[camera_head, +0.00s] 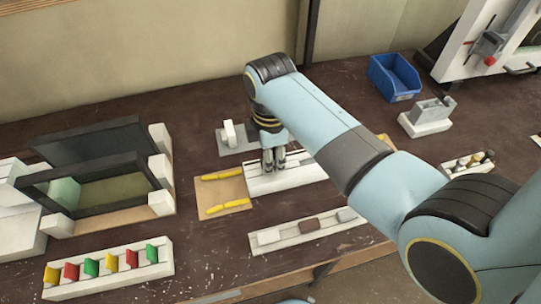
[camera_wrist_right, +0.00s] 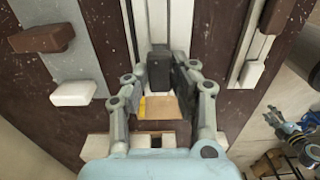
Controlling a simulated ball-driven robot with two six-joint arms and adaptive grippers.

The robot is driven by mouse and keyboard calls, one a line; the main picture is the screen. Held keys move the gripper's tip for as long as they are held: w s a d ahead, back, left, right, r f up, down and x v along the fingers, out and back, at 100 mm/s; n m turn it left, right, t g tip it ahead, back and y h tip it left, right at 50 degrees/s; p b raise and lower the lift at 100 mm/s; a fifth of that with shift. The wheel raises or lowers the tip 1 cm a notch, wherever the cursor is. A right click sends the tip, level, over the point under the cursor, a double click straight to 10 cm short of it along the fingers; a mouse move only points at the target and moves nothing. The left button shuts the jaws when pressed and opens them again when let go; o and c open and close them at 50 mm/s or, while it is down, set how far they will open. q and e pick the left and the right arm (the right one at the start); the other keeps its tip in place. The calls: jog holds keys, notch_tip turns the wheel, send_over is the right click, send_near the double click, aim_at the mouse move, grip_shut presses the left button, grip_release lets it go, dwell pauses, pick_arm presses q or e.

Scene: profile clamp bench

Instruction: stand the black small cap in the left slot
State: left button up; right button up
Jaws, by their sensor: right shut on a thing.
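The black small cap (camera_wrist_right: 159,70) shows in the right wrist view between my right gripper's fingertips (camera_wrist_right: 160,82). The gripper is shut on it. In the head view my right gripper (camera_head: 273,160) points down at the left end of the white slotted block (camera_head: 300,178), and its fingers hide the cap. The block's groove runs away from the cap in the right wrist view (camera_wrist_right: 180,25). I cannot tell whether the cap touches the block or sits in a slot. My left gripper (camera_wrist_right: 296,138) seems to show, small, beyond the table edge; its jaws are unclear.
A tan board (camera_head: 210,189) with yellow pieces (camera_head: 229,206) lies left of the block. A front rail (camera_head: 287,240) carries white, brown and grey caps. A grey plate (camera_head: 243,146) with a white piece stands behind. A dark frame (camera_head: 104,161) stands farther left.

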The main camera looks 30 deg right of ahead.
jog(key=shift+f, duration=0.3)
jog(key=shift+f, duration=0.35)
jog(key=o, duration=0.8)
jog(key=shift+r, duration=4.05)
